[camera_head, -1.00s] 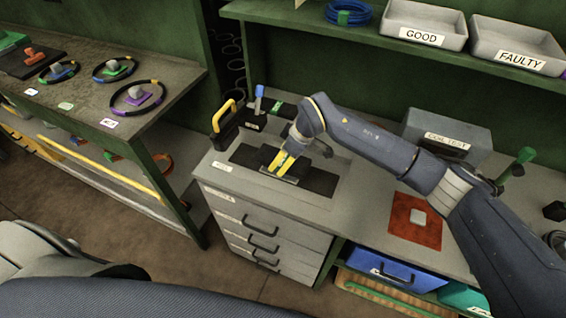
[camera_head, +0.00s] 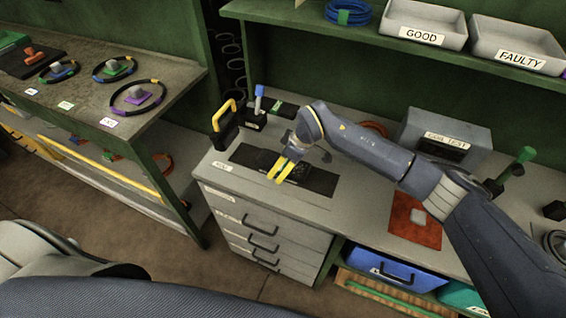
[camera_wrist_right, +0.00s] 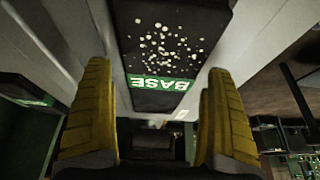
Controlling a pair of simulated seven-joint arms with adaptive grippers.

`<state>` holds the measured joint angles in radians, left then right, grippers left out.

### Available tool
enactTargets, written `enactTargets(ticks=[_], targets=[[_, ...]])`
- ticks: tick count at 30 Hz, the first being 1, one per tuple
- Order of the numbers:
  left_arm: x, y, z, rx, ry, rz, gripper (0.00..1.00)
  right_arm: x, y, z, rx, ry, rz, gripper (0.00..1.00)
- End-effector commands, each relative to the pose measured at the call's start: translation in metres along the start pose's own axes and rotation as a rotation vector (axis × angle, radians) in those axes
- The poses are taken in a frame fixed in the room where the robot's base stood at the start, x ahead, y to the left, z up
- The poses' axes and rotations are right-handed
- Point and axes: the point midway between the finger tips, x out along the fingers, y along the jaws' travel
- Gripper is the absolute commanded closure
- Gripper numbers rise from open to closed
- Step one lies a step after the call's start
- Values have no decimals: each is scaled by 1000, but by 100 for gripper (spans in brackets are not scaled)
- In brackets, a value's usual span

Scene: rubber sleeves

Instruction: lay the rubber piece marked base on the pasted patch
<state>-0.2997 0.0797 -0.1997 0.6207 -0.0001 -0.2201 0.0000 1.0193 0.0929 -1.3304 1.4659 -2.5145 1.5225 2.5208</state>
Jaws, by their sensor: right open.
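My right gripper (camera_head: 278,179) is over the dark mat on the bench, its yellow fingers spread. In the right wrist view my right gripper (camera_wrist_right: 155,118) is open, with nothing seen pinched between the fingers. Ahead of it lies a flat black surface with a green BASE label (camera_wrist_right: 158,84), upside down in that view, and scattered pale specks. I cannot tell whether this is the rubber piece alone or where the pasted patch ends. In the head view the dark mat (camera_head: 245,155) is partly hidden by the gripper. My left gripper is not in view.
A yellow-handled tool (camera_head: 222,123) and a blue-topped item (camera_head: 259,101) stand behind the mat. A coil test box (camera_head: 447,135) and a red mat (camera_head: 415,232) are to the right. GOOD (camera_head: 421,38) and FAULTY (camera_head: 520,56) trays sit on the shelf above.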

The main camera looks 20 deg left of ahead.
Motion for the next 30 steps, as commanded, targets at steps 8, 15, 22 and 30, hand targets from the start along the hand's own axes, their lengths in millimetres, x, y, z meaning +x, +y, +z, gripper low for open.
enactTargets(ticks=[8, 15, 22, 30], targets=[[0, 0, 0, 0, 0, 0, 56, -17, 1, -2, -2, 1, 2, 11], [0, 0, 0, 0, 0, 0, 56, -59, 1, -1, -2, 1, 2, 11], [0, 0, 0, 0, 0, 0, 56, -95, 0, -1, -1, 1, 2, 11], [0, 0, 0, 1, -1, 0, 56, -119, 0, -1, 0, 0, 0, 11]])
